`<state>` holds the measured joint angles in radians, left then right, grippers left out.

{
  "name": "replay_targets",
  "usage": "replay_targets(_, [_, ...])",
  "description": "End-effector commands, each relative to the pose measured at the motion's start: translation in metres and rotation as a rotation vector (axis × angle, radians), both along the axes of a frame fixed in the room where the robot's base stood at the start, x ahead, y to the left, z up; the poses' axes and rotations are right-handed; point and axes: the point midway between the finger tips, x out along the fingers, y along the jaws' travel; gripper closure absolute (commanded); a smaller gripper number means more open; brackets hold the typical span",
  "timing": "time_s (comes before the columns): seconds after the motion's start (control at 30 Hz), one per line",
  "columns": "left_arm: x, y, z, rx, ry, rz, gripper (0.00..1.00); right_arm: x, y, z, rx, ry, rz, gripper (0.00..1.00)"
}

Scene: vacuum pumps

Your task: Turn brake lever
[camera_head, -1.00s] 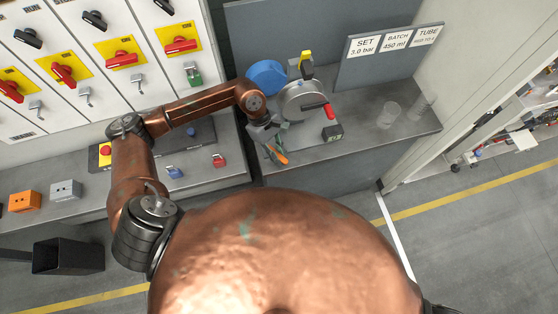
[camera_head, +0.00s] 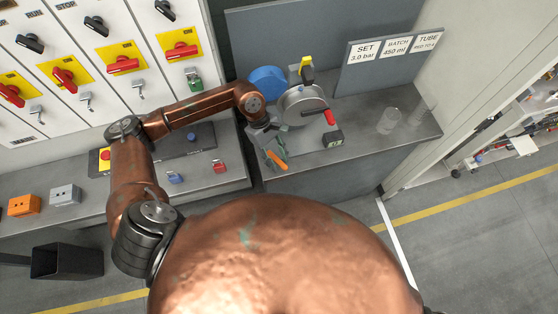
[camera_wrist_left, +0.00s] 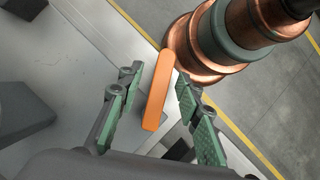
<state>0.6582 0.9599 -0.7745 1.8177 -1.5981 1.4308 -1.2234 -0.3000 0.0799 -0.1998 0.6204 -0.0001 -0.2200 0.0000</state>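An orange bar, which looks like a lever (camera_wrist_left: 158,90), lies between the fingers of my left gripper (camera_wrist_left: 160,112) in the left wrist view. The green-padded fingers are open, with a gap on each side of the bar. In the head view, the orange bar (camera_head: 277,159) shows at the bench's front edge beside my left gripper (camera_head: 272,150). Behind it stands a round grey pump (camera_head: 302,103) with a red-handled lever (camera_head: 328,117). I cannot tell from the frames which of the two is the brake lever. My right gripper is out of view.
A blue disc (camera_head: 267,81) and a yellow-topped part (camera_head: 306,64) are behind the pump. A small dark display box (camera_head: 333,137) and a clear beaker (camera_head: 389,120) are to its right. Red (camera_head: 220,166) and blue (camera_head: 175,178) padlocks lie on the left bench.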

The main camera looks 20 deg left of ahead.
Motion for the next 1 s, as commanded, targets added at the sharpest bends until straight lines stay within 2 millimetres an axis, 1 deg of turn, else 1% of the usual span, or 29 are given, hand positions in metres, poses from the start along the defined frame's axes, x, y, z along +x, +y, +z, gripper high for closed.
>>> replay_targets(0.2, [0.002, 0.003, 0.007, 0.000, -0.001, 0.000, 0.68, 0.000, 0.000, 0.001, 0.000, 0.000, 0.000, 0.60])
replay_targets(0.63, [0.002, 0.004, 0.010, 0.000, -0.001, 0.000, 0.68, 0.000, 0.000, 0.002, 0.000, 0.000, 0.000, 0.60])
replay_targets(1.0, [0.009, 0.018, 0.040, 0.002, -0.001, 0.001, 0.68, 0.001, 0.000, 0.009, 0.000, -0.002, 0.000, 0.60])
